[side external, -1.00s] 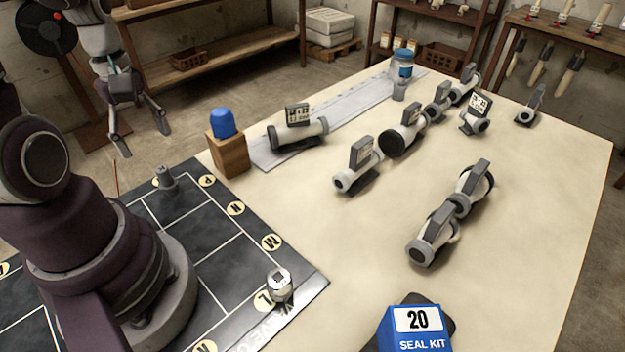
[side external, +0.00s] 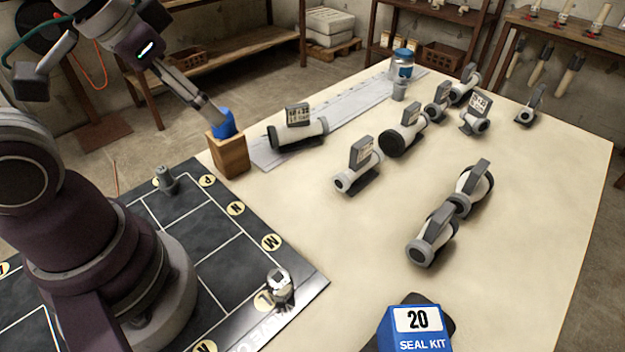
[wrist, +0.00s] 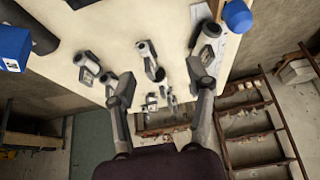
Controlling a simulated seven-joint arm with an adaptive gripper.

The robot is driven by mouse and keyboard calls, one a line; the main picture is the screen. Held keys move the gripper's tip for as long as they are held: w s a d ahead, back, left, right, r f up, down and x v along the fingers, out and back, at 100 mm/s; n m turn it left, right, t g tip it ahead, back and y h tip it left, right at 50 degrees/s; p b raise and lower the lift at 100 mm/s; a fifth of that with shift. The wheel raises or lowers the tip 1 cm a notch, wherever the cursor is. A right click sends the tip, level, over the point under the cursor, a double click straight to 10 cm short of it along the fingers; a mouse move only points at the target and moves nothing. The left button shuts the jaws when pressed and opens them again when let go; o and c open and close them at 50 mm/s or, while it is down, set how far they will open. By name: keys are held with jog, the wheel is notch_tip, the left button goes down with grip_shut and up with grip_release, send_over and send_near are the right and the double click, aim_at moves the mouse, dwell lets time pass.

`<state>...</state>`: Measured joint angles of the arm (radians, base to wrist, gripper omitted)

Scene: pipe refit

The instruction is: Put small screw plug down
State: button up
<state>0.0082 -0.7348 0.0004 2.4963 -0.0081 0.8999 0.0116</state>
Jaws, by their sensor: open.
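I cannot tell for sure which thing is the small screw plug. A small grey stemmed piece (side external: 166,181) stands on the dark lettered mat (side external: 195,228), beside the letter P. A white and grey fitting (side external: 280,286) stands by the letter L at the mat's front corner. My gripper (side external: 212,112) slants down to the right, its fingertips at the blue cap (side external: 226,123) on the wooden block (side external: 230,155); contact is unclear. In the wrist view my gripper (wrist: 163,80) is open with nothing held, and the blue cap (wrist: 237,16) is outside the right finger.
Several white and grey pipe fittings (side external: 358,165) stand on the pale table (side external: 520,245). A grey strip (side external: 345,112) and a blue-lidded jar (side external: 402,66) lie towards the back. A blue seal kit box (side external: 415,328) is at the front.

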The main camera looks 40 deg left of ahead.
notch_tip(320, 180, down, 6)
jog(key=m+g+y, duration=0.2)
jog(key=m+g, duration=0.2)
jog(key=m+g+y, duration=0.3)
jog(key=m+y, duration=0.7)
jog(key=m, duration=0.1)
send_near(167, 176)
jog(key=shift+w+d+f, duration=0.15)
jog(key=shift+w+f, duration=0.05)
jog(key=shift+f, duration=0.35)
jog(key=shift+w+d+f, duration=0.15)
jog(key=shift+d+f, duration=0.05)
jog(key=shift+f, duration=0.3)
jog(key=shift+a+m+y, duration=0.2)
jog(key=shift+m+y, duration=0.3)
jog(key=shift+m, duration=0.1)
jog(key=x, duration=0.7)
jog(key=s+r+x, duration=0.1)
jog(key=x, duration=0.2)
jog(key=shift+a+f, duration=0.1)
jog(key=shift+a, duration=0.35)
grip_shut()
